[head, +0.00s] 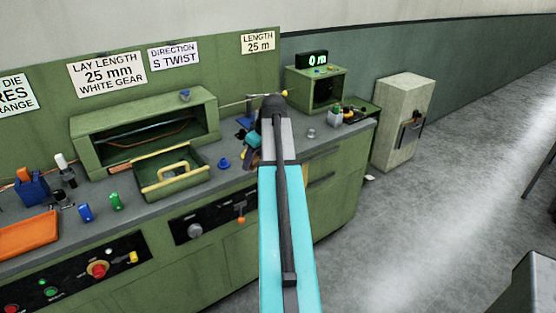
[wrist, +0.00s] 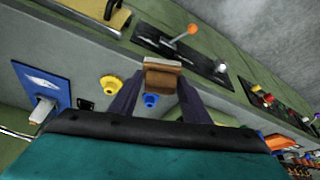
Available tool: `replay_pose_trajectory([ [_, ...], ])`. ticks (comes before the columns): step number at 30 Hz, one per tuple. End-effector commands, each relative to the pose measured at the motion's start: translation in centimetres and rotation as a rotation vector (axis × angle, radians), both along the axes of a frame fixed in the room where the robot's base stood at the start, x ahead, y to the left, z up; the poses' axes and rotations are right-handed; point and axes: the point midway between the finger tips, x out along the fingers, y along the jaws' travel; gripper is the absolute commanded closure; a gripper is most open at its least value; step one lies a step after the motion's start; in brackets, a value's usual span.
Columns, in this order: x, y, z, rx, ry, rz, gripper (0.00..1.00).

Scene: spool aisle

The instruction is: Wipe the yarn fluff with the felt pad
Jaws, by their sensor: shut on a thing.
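In the wrist view my gripper (wrist: 158,98) has its two dark fingers closed on a small brown block with a paler edge (wrist: 162,76), which I take as the felt pad. The pad is held over the grey bench top. In the head view my gripper (head: 248,156) is partly hidden behind my own arm, beside the right part of the bench, and the pad cannot be made out there. I cannot clearly make out the yarn fluff in either view. Whether the pad touches the bench cannot be told.
The green bench (head: 75,202) carries an open drawer with a yellow handle (head: 172,182), a blue knob-like part (head: 224,163) and a display box (head: 318,85). The wrist view shows a blue plate (wrist: 42,82) and a yellow part (wrist: 112,84).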

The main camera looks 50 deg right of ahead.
Motion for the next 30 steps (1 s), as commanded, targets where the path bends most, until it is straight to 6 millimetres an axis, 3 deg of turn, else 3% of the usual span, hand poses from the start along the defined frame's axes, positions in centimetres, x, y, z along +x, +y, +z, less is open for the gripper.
replay_pose_trajectory([
  [6,5.0,6.2,0.8,-0.001,0.000,0.098,0.75],
  [15,10.2,15.0,1.7,-0.001,0.002,0.209,0.75],
  [30,15.4,30.6,3.3,-0.002,0.004,0.341,0.75],
])
